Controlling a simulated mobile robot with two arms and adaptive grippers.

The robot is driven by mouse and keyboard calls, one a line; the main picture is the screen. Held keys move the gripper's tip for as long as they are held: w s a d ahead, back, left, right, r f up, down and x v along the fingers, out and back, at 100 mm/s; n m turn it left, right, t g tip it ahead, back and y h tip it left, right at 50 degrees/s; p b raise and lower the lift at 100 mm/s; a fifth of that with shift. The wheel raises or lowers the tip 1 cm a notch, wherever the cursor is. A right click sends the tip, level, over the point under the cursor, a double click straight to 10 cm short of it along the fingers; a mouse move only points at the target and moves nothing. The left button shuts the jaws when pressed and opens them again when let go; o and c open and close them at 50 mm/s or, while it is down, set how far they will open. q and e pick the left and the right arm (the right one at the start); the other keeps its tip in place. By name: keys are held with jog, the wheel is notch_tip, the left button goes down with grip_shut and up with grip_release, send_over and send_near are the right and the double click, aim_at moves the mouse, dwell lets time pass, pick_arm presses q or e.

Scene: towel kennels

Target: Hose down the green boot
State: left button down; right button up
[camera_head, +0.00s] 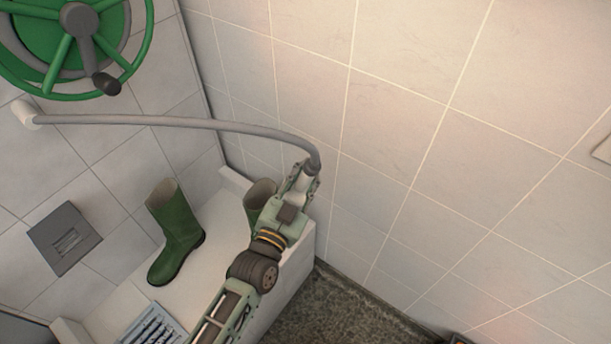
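A green boot (176,232) stands upright in a white basin (222,225), toe to the lower left. A second green boot (258,193) stands to its right, mostly hidden behind my arm. A grey hose (190,122) runs from a wall fitting (27,113) at the left to my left gripper (304,180). My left gripper is shut on the hose's end, above and right of the second boot. The hose tip is partly hidden by the fingers, and no water is visible. My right gripper is not in view.
A green valve wheel (62,42) with a dark knob is on the tiled wall at upper left. A grey wall plate (64,238) is left of the boots. A grate (152,328) lies at the basin's bottom. A tiled wall (430,150) closes the right side.

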aim_at(303, 170)
pick_arm(q)
jog(key=shift+r+p, duration=1.9)
jog(key=shift+r, duration=0.35)
jog(key=shift+a+p+v, duration=0.3)
jog(key=shift+p+v, duration=0.3)
jog(key=shift+v, duration=0.8)
jog(key=shift+w+r, duration=0.1)
